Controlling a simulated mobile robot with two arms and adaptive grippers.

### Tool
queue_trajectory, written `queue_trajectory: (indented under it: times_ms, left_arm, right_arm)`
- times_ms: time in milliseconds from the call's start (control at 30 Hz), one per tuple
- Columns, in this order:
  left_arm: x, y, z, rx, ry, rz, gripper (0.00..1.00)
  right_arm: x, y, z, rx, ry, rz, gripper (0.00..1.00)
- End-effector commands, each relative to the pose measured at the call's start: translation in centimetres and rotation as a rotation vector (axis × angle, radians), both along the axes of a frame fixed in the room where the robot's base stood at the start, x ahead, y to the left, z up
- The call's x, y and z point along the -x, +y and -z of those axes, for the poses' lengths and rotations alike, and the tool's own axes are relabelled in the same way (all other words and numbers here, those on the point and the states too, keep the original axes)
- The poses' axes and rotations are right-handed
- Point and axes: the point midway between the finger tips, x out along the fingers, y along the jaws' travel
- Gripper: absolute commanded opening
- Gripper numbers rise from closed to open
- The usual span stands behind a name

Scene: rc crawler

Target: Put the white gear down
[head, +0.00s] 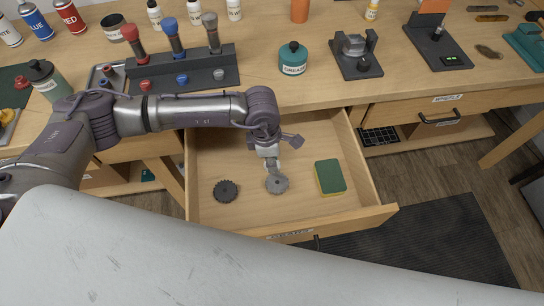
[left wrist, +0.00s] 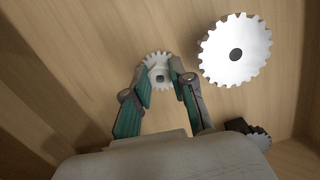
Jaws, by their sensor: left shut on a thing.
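My left gripper (head: 271,168) points down into the open drawer. In the left wrist view its fingertips (left wrist: 160,84) are shut on a small white toothed gear (left wrist: 158,66). A larger white gear (left wrist: 236,49) with a dark centre hole shows to its right, apart from the fingers. In the head view one light grey gear (head: 277,184) shows just below the fingertips; I cannot tell which of the two white gears it is. The gap between the held gear and the drawer floor is not clear. My right gripper is not in view.
The drawer (head: 205,211) also holds a black gear (head: 226,191) on the left and a green and yellow sponge (head: 330,178) on the right. The workbench edge (head: 300,103) runs above it. Bare drawer floor lies between these things.

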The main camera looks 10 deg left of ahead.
Motion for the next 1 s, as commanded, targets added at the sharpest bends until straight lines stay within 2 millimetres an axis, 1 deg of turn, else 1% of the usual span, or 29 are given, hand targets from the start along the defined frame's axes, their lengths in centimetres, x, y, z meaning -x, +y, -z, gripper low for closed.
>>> queue_trajectory:
  times_ms: [200, 333, 367, 400, 433, 700, 800, 833, 933, 1000]
  left_arm:
    - [0.0, 0.0, 0.1, 0.001, -0.001, 0.001, 0.03]
    - [0.0, 0.0, 0.5, 0.001, -0.001, 0.000, 0.03]
    - [0.0, 0.0, 0.5, 0.001, -0.001, 0.000, 0.26]
    - [0.0, 0.0, 0.4, 0.001, -0.001, 0.000, 0.32]
    - [0.0, 0.0, 0.3, 0.001, -0.001, 0.000, 0.35]
    - [0.0, 0.0, 0.3, 0.000, -0.001, 0.000, 0.35]
    - [0.0, 0.0, -0.2, 0.000, -0.001, 0.000, 0.35]
    - [0.0, 0.0, -0.3, 0.000, -0.002, 0.000, 0.35]
    - [0.0, 0.2, -1.7, 0.002, -0.005, 0.002, 0.35]
    - [-0.1, 0.4, -3.1, 0.002, -0.006, 0.000, 0.35]
  right_arm:
    - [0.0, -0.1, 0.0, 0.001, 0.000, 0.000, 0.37]
    - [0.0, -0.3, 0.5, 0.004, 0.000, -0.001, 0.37]
    - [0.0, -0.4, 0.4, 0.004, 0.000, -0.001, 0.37]
    - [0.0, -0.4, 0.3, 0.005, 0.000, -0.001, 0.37]
    - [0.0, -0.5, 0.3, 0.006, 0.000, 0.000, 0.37]
    - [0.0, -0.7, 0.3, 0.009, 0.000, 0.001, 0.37]
    - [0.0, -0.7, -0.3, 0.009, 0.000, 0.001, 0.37]
    - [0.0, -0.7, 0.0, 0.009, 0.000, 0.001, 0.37]
    - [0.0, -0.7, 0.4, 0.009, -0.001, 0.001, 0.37]
    - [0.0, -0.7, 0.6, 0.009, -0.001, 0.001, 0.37]
